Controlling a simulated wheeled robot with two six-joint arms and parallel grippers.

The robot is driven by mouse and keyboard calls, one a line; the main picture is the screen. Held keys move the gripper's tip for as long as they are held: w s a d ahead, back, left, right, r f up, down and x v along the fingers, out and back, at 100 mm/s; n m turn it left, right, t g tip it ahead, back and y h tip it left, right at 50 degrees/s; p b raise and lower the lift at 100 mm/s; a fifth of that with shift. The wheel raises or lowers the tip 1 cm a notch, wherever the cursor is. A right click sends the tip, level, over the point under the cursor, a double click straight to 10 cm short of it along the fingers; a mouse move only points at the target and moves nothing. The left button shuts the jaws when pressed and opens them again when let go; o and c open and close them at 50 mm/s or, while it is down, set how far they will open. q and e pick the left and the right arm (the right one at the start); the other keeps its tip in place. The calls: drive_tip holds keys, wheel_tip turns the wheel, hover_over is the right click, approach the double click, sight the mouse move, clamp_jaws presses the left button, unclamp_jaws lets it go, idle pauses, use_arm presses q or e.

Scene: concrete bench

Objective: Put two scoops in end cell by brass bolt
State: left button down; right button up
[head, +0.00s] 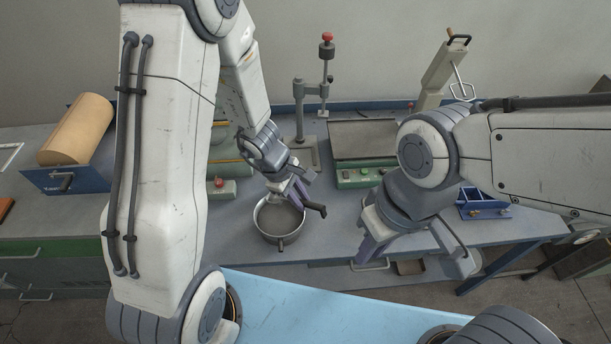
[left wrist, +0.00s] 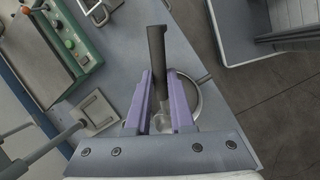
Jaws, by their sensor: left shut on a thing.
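My left gripper (head: 297,192) is shut on a dark-handled scoop (head: 316,208) at the grey metal pan (head: 280,238). In the left wrist view the scoop's black handle (left wrist: 156,58) stands between the purple fingers, and the pan's rim (left wrist: 203,98) shows behind them. The scoop's bowl is mostly hidden, so its load cannot be told. The blue celled box (head: 484,206) is on the right of the bench, partly behind my right arm. A small brass-coloured spot (head: 475,213) shows on its front. My right gripper (head: 418,255) is open and empty at the bench's front edge.
A green-based machine (head: 362,177) stands at the back middle, beside a press stand with a red knob (head: 326,38). A brown roll (head: 77,130) sits in a blue holder at left.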

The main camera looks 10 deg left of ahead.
use_arm(q)
drive_tip(key=shift+w, duration=0.2)
drive_tip(key=shift+w+a+f+h, duration=0.2)
drive_tip(key=shift+a+f+h, duration=0.2)
drive_tip(key=shift+h, duration=0.2)
drive_tip(key=a+f+h, duration=0.1)
drive_tip(key=h, duration=0.1)
drive_tip(key=a+f+n+g+h, duration=0.1)
drive_tip(key=a+h, duration=0.1)
drive_tip(key=shift+w+f, duration=0.35)
drive_tip(key=shift+w, duration=0.05)
drive_tip(key=shift+g, duration=0.3)
drive_tip(key=shift+f+b, duration=2.8)
drive_tip(key=shift+f, duration=0.05)
drive_tip(key=shift+r, duration=0.1)
